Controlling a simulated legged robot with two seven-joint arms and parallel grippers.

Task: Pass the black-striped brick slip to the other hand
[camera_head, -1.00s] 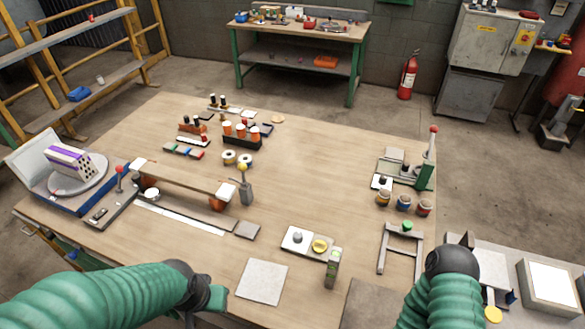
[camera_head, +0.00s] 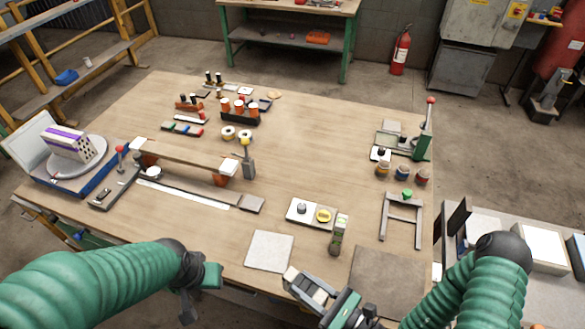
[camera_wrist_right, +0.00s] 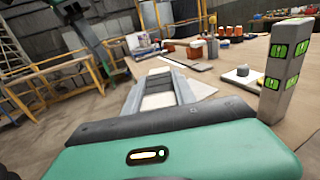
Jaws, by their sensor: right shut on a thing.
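My right gripper (camera_head: 305,287) is at the front edge of the table, shut on a small pale piece (camera_head: 318,295). In the right wrist view the piece (camera_wrist_right: 158,92) shows between the grey fingers (camera_wrist_right: 160,82).
A pale square plate (camera_head: 269,251) lies near the front edge. A block with green marks (camera_head: 338,236) stands close beyond the right gripper. A grey frame (camera_head: 401,222) is at the right. A purple-striped hollow brick (camera_head: 70,143) sits on a turntable at the left.

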